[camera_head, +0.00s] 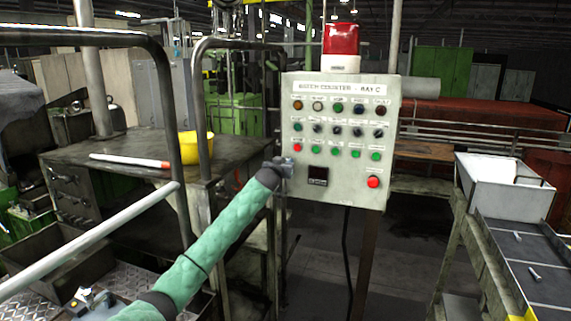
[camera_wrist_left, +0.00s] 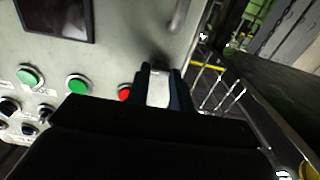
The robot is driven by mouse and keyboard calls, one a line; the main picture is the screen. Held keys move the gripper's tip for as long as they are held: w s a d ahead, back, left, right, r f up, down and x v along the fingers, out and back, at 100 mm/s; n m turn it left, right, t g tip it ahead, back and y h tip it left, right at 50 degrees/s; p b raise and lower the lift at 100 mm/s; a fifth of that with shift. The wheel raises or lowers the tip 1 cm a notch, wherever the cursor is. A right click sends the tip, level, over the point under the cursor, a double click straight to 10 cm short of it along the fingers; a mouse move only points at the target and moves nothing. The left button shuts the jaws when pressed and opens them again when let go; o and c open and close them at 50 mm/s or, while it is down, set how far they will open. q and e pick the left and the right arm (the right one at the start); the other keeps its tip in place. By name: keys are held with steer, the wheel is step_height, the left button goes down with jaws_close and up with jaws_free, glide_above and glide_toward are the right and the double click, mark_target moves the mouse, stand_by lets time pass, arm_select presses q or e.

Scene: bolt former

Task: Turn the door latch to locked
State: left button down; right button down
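The control box (camera_head: 340,128) is a pale grey-green panel on a post, with rows of buttons. My left gripper (camera_head: 284,163) is at the box's left edge, beside the red button at the end of the lowest button row. In the left wrist view, my left gripper (camera_wrist_left: 160,72) has its two dark fingers apart, with a pale surface showing between them. A small grey metal piece (camera_wrist_left: 179,16), which looks like the door latch, is near the panel's edge beyond the fingertips. I cannot tell its turn. In the head view the gripper area hides any latch. My right gripper is not in view.
A red beacon (camera_head: 341,40) tops the box. A white bin (camera_head: 505,185) and a conveyor (camera_head: 530,262) stand right.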

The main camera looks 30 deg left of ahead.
arm_select(q)
steer(key=shift+f+n+b, duration=0.15)
steer(key=shift+n+b, duration=0.65)
steer(key=shift+b, duration=0.25)
steer(key=shift+n+b, duration=0.95)
steer(key=shift+n, duration=0.05)
steer(key=n+b, duration=0.3)
steer(key=n, duration=0.2)
steer(key=shift+n, duration=0.4)
steer(key=shift+n+b, duration=0.35)
steer(key=shift+n, duration=0.05)
steer(key=n, duration=0.3)
steer(key=shift+n, duration=0.3)
steer(key=n, duration=0.2)
steer(key=shift+n, duration=1)
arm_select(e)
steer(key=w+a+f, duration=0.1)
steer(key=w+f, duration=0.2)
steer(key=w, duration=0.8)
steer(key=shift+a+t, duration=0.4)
arm_select(q)
steer(key=shift+a, duration=0.1)
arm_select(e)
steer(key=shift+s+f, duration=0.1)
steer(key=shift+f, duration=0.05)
